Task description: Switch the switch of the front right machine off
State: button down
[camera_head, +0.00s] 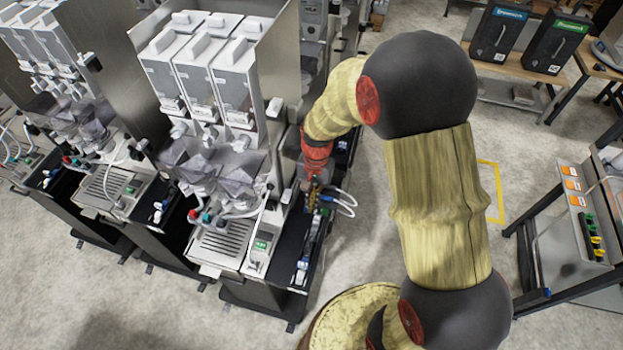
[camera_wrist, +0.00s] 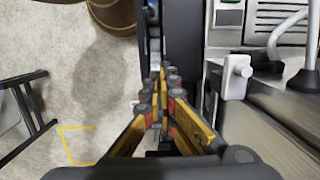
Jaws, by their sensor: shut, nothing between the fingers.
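The front right machine (camera_head: 222,75) is the dispenser nearest my arm, with clear-fronted canisters above a metal drip grate (camera_head: 218,245). A small panel with a green display (camera_head: 263,243) sits at the right of its grate; I cannot make out a separate switch there. The edge of a green panel (camera_wrist: 229,3) shows at the top of the wrist view. My gripper (camera_wrist: 161,76), with yellow and dark fingers, is shut and empty beside the machine's right side. In the head view my gripper (camera_head: 314,193) is small and partly hidden among cables, over the dark side shelf.
A white block (camera_wrist: 237,76) sticks out from the machine's metal side, right of my fingers. White cables (camera_head: 342,203) loop beside the shelf. A similar dispenser (camera_head: 58,45) stands to the left. Open floor (camera_head: 365,225) lies to the right, before a dark-framed table (camera_head: 575,265).

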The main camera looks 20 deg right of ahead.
notch_tip(320, 180, up, 14)
jog(key=s+a, duration=0.1)
jog(key=shift+f, duration=0.2)
jog(key=shift+s, duration=0.1)
dwell(0.4)
jog(key=s+d+n+t+h+b, duration=0.1)
jog(key=s+n+t+b, duration=0.6)
jog(key=s+b, duration=0.7)
jog(key=shift+s+d+r+b, duration=0.2)
jog(key=shift+s+r+b, duration=0.05)
jog(key=shift+b, duration=0.5)
